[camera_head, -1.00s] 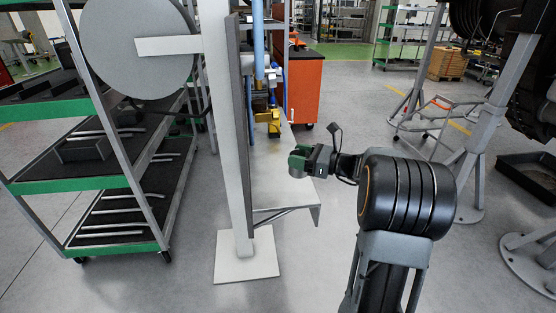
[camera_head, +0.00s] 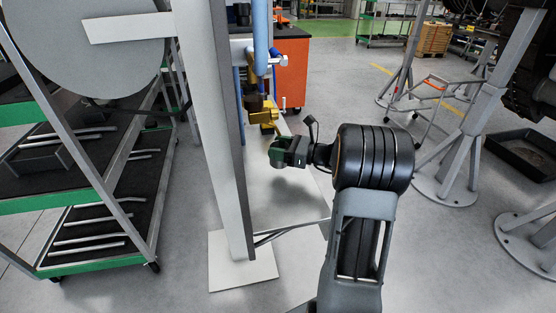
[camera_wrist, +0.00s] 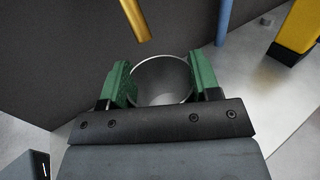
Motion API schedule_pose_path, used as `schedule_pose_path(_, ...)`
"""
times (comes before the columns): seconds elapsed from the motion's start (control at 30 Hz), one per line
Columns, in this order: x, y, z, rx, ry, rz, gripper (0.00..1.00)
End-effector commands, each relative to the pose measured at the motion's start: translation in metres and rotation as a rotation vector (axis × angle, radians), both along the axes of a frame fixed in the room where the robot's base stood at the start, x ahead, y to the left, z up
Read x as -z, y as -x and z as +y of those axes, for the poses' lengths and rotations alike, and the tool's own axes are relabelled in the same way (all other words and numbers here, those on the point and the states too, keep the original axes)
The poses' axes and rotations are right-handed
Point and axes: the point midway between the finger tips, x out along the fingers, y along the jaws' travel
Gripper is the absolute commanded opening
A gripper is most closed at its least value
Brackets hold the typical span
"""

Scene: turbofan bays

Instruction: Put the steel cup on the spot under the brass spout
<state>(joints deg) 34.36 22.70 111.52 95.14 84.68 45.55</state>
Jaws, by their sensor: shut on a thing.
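My gripper (camera_wrist: 163,82) is shut on the steel cup (camera_wrist: 163,102), with a green finger on each side of it in the wrist view. The cup's round open mouth faces the wrist camera and looks empty. In the head view my gripper (camera_head: 274,153) is over the pale shelf (camera_head: 270,200), and the cup is hard to make out there. The brass spout (camera_wrist: 137,20) hangs ahead of the cup and a little to its left in the wrist view. It is apart from the cup. The spot under the spout cannot be made out.
A dark panel (camera_wrist: 60,60) stands close at the left of the cup. A blue pipe (camera_wrist: 224,20) and a yellow block (camera_wrist: 295,30) are ahead at the right. A grey post (camera_head: 212,120) and a green-edged rack (camera_head: 80,190) stand left of the shelf.

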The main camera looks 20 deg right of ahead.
Motion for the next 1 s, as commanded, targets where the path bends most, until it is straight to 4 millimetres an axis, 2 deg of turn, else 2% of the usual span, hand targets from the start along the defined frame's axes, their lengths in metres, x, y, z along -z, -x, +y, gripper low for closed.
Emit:
schedule_pose_path(0.17,0.009,0.0,0.001,-0.002,-0.001,0.001,0.33)
schedule_pose_path(0.43,0.04,0.0,0.002,-0.004,-0.002,0.001,0.33)
schedule_pose_path(0.83,0.045,-0.001,0.003,-0.005,-0.001,-0.001,0.33)
schedule_pose_path(0.87,0.044,-0.001,0.003,-0.005,0.0,0.0,0.59)
schedule_pose_path(1.0,0.044,-0.001,0.003,-0.005,0.0,0.0,0.72)
